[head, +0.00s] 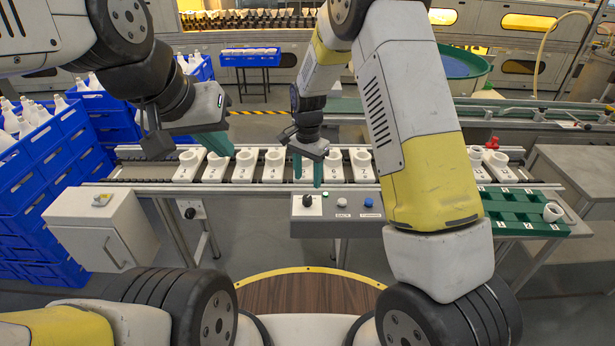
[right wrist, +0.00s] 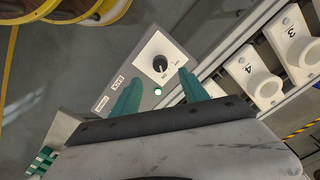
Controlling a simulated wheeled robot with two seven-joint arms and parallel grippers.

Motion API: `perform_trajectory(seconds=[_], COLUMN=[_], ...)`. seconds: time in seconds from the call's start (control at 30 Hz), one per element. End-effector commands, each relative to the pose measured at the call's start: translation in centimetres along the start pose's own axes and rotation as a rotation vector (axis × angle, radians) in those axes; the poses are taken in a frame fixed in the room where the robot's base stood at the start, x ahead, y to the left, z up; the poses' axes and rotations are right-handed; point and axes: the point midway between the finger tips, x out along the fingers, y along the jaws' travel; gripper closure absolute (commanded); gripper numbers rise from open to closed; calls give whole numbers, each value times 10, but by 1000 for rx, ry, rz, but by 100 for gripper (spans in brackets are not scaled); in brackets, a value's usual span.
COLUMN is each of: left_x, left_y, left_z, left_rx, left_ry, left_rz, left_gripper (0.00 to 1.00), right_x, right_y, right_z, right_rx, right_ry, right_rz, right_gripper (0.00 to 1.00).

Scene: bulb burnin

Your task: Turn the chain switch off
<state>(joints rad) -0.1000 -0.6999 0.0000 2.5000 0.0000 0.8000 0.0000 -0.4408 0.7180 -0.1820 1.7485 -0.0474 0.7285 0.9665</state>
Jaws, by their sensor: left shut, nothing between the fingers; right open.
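The chain switch is a black rotary knob on a white square plate (head: 307,206), at the left end of a grey control panel (head: 345,226) in the head view. The black knob (right wrist: 160,64) also shows in the right wrist view, with small markings around it. My right gripper (head: 308,183) is open, its green fingers pointing down just above the panel. In the right wrist view, its fingertips (right wrist: 156,84) stand on either side of the knob, apart from it. My left gripper (head: 220,150) is shut and empty, over the conveyor's left part.
A conveyor (head: 130,175) with several numbered white sockets runs behind the panel. A light button (head: 341,202) and a blue button (head: 369,202) sit right of the knob. A green tray (head: 510,213) lies at right. Blue crates (head: 40,160) stand at left, beside a grey box (head: 105,228).

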Motion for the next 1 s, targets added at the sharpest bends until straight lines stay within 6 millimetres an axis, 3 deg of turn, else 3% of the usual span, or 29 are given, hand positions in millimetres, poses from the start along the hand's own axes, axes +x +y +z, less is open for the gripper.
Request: perform_trajectory(seconds=[0.53,0.9,0.93,1.0], left_x=[0,0,0,0], left_y=[0,0,0,0], left_z=[0,0,0,0], left_rx=[0,0,0,0], left_ry=[0,0,0,0], left_rz=[0,0,0,0], left_gripper=[100,100,100,100], right_x=[73,81,80,80], right_y=[0,-1,-1,-1], right_z=[0,0,0,0], right_rx=[3,3,3,3], right_ry=[-1,0,0,0], right_rz=[6,3,3,3], right_gripper=[48,48,50,64])
